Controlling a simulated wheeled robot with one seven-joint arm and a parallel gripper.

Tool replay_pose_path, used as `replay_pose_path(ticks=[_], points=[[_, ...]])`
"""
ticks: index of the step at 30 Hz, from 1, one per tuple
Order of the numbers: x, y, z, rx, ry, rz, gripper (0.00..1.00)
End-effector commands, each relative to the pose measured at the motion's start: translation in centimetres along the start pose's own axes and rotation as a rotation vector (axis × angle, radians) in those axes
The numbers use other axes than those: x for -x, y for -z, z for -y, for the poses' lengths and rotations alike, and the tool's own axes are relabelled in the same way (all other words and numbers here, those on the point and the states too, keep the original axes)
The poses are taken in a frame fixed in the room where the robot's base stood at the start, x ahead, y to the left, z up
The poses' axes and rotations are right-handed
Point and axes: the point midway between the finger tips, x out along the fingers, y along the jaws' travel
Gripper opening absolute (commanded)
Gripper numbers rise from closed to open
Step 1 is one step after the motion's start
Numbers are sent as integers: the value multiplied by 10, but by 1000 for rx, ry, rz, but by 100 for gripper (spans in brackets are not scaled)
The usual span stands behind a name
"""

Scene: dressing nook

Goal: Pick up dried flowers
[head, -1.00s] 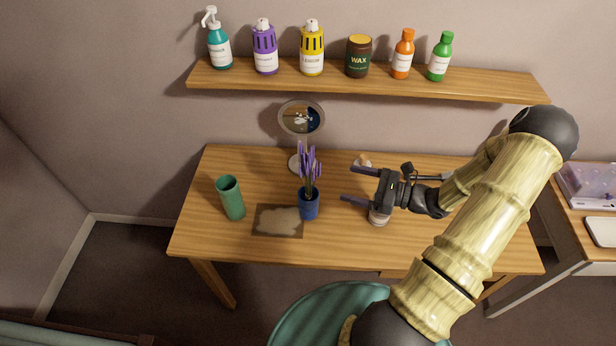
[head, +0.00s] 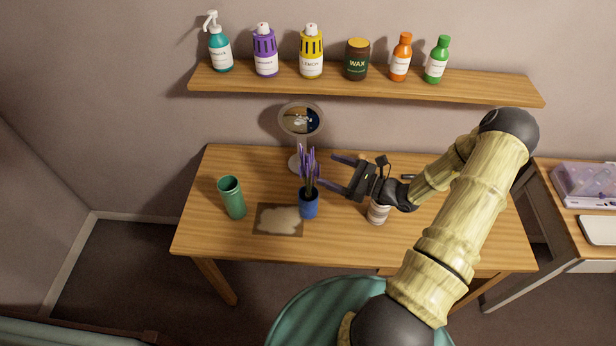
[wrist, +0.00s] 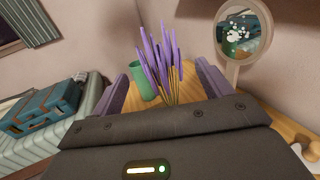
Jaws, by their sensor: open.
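The dried flowers (head: 308,165), purple spikes on thin stems, stand upright in a small blue pot (head: 309,206) on the wooden table. My gripper (head: 333,171) is open, with its purple fingers just right of the flowers and pointing toward them. In the wrist view the flowers (wrist: 160,60) rise between the two fingers (wrist: 161,88), beyond the gripper body. I cannot tell whether a finger touches the stems. The blue pot is hidden in the wrist view.
A green vase (head: 232,199) stands left on the table, with a brown mat (head: 262,228) beside the pot. A round mirror (head: 300,119) stands behind the flowers. A striped jar (head: 378,212) sits below my gripper. A shelf (head: 370,90) with several bottles hangs above.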

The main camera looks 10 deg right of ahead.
Motion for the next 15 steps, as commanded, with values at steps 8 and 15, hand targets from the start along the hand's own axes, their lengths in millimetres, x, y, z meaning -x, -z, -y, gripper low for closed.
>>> replay_pose_path(ticks=[8,15], points=[[-42,-2,0,0,-1,0,78],[-44,0,0,0,1,0,78]])
